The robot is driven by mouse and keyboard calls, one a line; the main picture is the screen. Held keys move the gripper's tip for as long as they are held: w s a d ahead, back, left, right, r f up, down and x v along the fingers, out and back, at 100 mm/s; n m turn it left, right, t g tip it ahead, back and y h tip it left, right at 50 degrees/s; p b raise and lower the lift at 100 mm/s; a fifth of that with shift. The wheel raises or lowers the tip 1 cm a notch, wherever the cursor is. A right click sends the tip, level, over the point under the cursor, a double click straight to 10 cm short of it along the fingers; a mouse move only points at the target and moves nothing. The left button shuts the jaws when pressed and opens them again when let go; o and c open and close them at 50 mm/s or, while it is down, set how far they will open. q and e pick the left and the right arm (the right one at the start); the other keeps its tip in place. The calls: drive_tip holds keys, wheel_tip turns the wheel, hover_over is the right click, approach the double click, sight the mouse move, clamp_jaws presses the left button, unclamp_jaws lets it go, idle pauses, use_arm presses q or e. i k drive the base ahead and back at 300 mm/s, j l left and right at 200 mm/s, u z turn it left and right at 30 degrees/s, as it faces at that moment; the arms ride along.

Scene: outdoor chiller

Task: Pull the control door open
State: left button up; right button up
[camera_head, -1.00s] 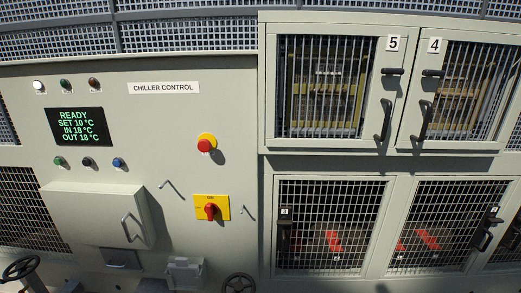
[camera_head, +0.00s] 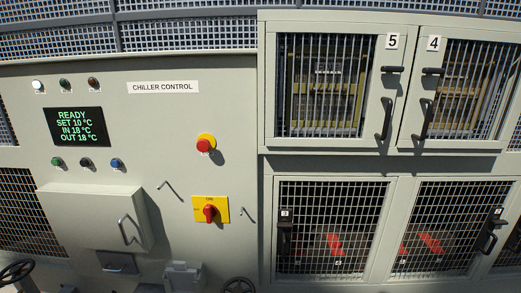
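The grey chiller panel (camera_head: 200,120) with the label CHILLER CONTROL (camera_head: 163,87) fills the left half of the head view. A raised grey box-like cover (camera_head: 85,213) juts out at its lower left, with a bar handle (camera_head: 124,230) near its right edge. This looks like the control door, but no label on it says so. It looks shut, with a shadow along its right side. Two thin bent handles, a left one (camera_head: 169,189) and a right one (camera_head: 248,214), stand on the panel to its right.
A green-lettered display (camera_head: 76,126), a red stop button (camera_head: 205,144) and a yellow-red rotary switch (camera_head: 210,209) are on the panel. Mesh doors labelled 5 (camera_head: 392,42) and 4 (camera_head: 433,43) are upper right, with more mesh doors below.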

sight(98, 220)
drive_tip(key=u, duration=1.45)
